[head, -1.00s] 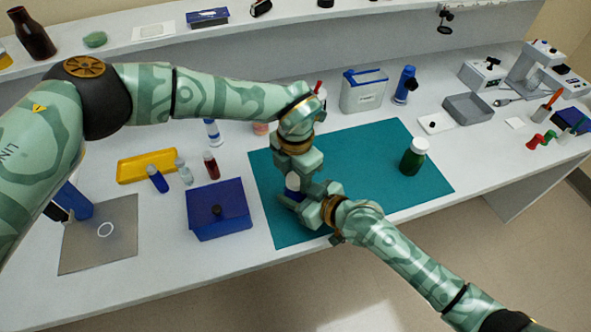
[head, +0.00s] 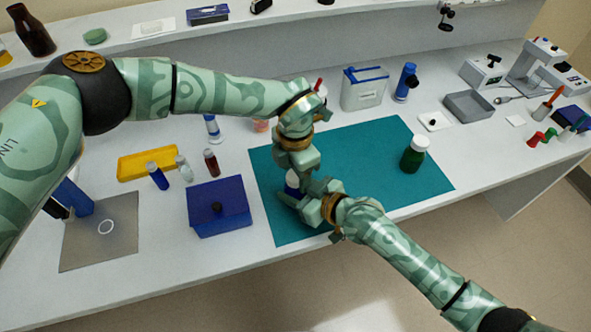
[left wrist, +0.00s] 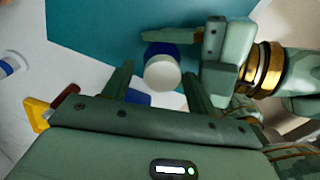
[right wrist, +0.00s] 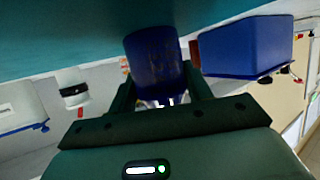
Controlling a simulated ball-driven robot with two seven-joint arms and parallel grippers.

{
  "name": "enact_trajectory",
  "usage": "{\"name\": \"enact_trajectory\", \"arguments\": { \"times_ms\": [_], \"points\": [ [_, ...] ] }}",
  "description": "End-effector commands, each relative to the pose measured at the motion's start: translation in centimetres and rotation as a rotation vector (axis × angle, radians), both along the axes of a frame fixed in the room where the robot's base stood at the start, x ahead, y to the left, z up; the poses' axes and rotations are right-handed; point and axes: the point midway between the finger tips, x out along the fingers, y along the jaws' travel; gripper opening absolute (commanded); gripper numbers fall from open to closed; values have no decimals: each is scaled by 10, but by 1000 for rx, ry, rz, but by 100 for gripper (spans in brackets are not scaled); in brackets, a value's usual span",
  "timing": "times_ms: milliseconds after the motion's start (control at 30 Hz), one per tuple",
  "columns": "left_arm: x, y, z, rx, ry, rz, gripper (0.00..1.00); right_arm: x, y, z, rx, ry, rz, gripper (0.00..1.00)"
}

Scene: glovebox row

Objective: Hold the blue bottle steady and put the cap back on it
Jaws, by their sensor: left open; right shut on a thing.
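The blue bottle (head: 292,193) stands upright over the teal mat's left part, partly hidden by my grippers. The white cap (head: 293,178) sits at its top; whether it is fully tightened cannot be told. In the left wrist view the round cap (left wrist: 162,75) covers most of the blue bottle (left wrist: 160,48). My left gripper (left wrist: 157,68) is open just above, its fingers on either side of the cap and apart from it. My right gripper (head: 308,200) is shut on the bottle from the right; the bottle's blue body (right wrist: 157,65) fills its jaws in the right wrist view.
The teal mat (head: 350,165) is mostly clear, with a green white-capped bottle (head: 413,155) at its right. A blue box (head: 219,210) stands left of the mat. Small vials (head: 185,168) and a yellow tray (head: 147,163) lie farther left. A white container (head: 364,92) stands behind.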

Motion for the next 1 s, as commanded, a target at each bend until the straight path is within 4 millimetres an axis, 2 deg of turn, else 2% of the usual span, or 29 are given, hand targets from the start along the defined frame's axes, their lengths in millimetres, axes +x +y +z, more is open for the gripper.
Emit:
{"name": "enact_trajectory", "arguments": {
  "times_ms": [167,267,500,700,833,1000],
  "points": [
    [-3,-3,4,-3,7,-4,63,0,0,0,-1,1,0,0],
    [-3,-3,18,-6,6,-5,63,0,0,-1,-1,1,0,0],
    [-1,-2,69,-4,1,-3,63,0,0,-1,-2,2,1,0],
    [0,-1,104,-2,-1,-2,63,0,0,-1,-2,2,1,0],
    [0,-1,116,-1,1,0,63,0,0,-1,-2,2,0,0],
    [0,0,120,-1,1,-1,63,0,0,-1,-1,1,0,0]
  ]
}}
